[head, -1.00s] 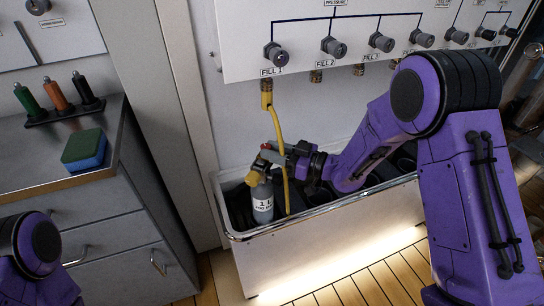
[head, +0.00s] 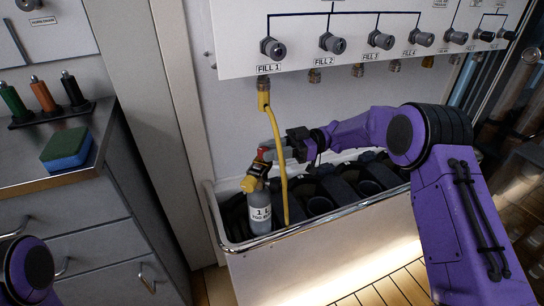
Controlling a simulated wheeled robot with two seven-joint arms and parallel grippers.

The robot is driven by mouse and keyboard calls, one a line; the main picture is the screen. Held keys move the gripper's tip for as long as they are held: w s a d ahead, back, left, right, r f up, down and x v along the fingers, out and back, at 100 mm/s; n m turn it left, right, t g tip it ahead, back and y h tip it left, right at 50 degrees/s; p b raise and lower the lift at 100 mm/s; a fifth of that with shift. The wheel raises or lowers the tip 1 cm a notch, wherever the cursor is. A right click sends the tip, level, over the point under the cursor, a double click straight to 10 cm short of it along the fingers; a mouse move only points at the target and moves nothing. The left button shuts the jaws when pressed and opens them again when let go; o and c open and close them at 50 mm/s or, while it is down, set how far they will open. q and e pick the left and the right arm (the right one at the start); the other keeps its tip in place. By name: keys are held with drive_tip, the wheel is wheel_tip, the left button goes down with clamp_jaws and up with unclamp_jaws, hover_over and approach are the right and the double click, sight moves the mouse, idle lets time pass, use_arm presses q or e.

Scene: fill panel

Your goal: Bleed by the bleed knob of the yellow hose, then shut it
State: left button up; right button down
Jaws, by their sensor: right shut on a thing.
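The yellow hose (head: 279,150) hangs from the port under the FILL 1 label and drops into the trough. A yellow fitting (head: 250,184) sits at the top of the grey cylinder (head: 260,212) marked 1. A small red knob, which looks like the bleed knob (head: 262,153), shows just above that fitting. My right gripper (head: 268,154) reaches in from the right across the hose, with its grey fingers at the red knob. It is shut on what appears to be this knob, though the contact is small. My left gripper is out of view.
The white trough (head: 330,222) holds the cylinder and dark round holders. Above it is the fill panel (head: 235,40) with a row of knobs, including the FILL 1 knob (head: 272,48).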

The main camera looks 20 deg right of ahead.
drive_tip(key=shift+w+n+g, duration=0.1)
drive_tip(key=shift+n+g, duration=0.2)
drive_tip(key=c, duration=0.9)
unclamp_jaws()
drive_tip(key=shift+o, duration=0.2)
drive_tip(key=d+p, duration=0.3)
drive_tip(key=d, duration=0.7)
drive_tip(key=shift+w+d+p, duration=0.2)
drive_tip(key=shift+p, duration=0.15)
